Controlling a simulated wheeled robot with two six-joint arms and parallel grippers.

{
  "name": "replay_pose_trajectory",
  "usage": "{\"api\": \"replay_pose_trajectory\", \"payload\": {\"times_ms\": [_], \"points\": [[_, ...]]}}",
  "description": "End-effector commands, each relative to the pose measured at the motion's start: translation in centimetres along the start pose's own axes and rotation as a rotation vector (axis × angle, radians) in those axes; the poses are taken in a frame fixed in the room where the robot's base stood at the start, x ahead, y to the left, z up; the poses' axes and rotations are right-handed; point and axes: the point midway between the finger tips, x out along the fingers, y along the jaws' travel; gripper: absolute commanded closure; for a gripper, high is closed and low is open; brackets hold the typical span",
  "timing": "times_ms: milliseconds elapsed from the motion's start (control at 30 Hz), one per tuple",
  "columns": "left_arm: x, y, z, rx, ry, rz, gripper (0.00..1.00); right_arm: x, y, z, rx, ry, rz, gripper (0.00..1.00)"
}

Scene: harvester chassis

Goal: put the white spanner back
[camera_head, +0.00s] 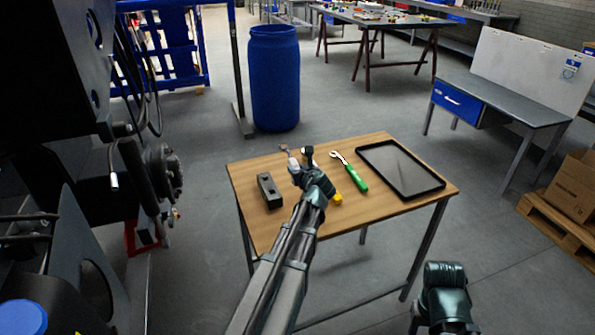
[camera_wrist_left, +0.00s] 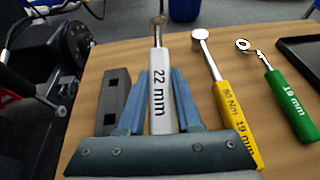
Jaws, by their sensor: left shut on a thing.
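The white spanner, marked 22 mm (camera_wrist_left: 163,88), is between the blue fingers of my left gripper (camera_wrist_left: 158,95), which is shut on its handle. In the head view my left gripper (camera_head: 303,172) is over the table's far left part and hides most of the spanner. Its metal head points away from me. I cannot tell whether it touches the table.
A dark slotted block (camera_head: 268,190) lies left of my left gripper. A black tray (camera_head: 440,184) is at the right of the wooden table (camera_head: 390,205). The dark machine (camera_head: 75,160) stands left, with a gap between. A blue barrel (camera_head: 274,80) stands behind.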

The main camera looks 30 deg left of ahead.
Motion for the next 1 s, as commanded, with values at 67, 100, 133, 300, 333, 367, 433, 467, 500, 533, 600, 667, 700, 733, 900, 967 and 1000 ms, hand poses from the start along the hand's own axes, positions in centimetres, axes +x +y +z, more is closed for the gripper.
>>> {"api": "replay_pose_trajectory", "payload": {"times_ms": [67, 100, 133, 300, 333, 367, 433, 467, 500, 533, 600, 667, 700, 733, 900, 967, 1000], "points": [[-0.1, 0.0, 0.0, 0.001, -0.001, 0.000, 1.00, -0.1, 0.0, 0.0, 0.000, 0.000, 0.000, 0.50], [-0.2, 0.0, 0.1, 0.001, -0.001, 0.000, 1.00, -0.1, 0.0, 0.0, 0.000, 0.000, 0.000, 0.50], [-0.2, 0.0, 0.1, 0.002, -0.002, 0.001, 1.00, -0.1, 0.0, 0.0, 0.000, 0.000, 0.000, 0.50], [0.0, 0.0, -0.7, 0.002, -0.002, 0.002, 1.00, 0.7, -0.1, 0.0, 0.000, 0.000, 0.000, 0.50], [0.1, 0.0, -0.9, 0.002, -0.002, 0.002, 1.00, 0.9, -0.1, -0.1, 0.000, 0.000, 0.000, 0.50], [0.2, 0.0, -1.1, 0.002, -0.002, 0.002, 1.00, 1.2, -0.1, -0.1, 0.000, 0.000, 0.000, 0.50], [0.4, 0.0, -1.7, 0.002, -0.002, 0.002, 1.00, 1.7, -0.2, -0.1, 0.000, 0.000, 0.000, 0.50], [0.5, 0.0, -1.9, 0.002, -0.002, 0.002, 1.00, 2.0, -0.2, -0.1, 0.000, 0.000, 0.000, 0.50], [0.7, 0.0, -2.3, 0.002, -0.002, 0.002, 1.00, 2.4, -0.2, -0.1, 0.000, 0.000, 0.000, 0.50], [0.8, 0.0, -2.5, 0.002, -0.002, 0.002, 1.00, 2.7, -0.3, -0.2, 0.000, 0.000, 0.000, 0.50], [1.1, 0.0, -3.2, 0.002, -0.002, 0.002, 1.00, 3.4, -0.3, -0.2, 0.000, 0.000, 0.000, 0.50], [1.3, 0.0, -3.7, 0.001, -0.002, 0.002, 1.00, 3.9, -0.4, -0.2, 0.000, 0.000, 0.000, 0.50], [1.4, 0.0, -4.1, 0.001, -0.002, 0.002, 1.00, 4.3, -0.4, -0.2, 0.000, 0.000, 0.000, 0.50], [1.6, 0.0, -4.3, 0.001, -0.002, 0.002, 1.00, 4.6, -0.4, -0.3, 0.000, 0.000, 0.000, 0.50], [2.2, 0.0, -5.8, 0.001, -0.002, 0.002, 1.00, 6.2, -0.6, -0.4, 0.000, 0.000, 0.000, 0.50], [2.4, 0.0, -6.3, 0.001, -0.002, 0.002, 1.00, 6.7, -0.7, -0.4, 0.000, 0.000, 0.000, 0.50], [2.5, 0.0, -6.6, 0.001, -0.002, 0.002, 1.00, 7.0, -0.7, -0.4, 0.000, 0.000, 0.000, 0.50]]}}
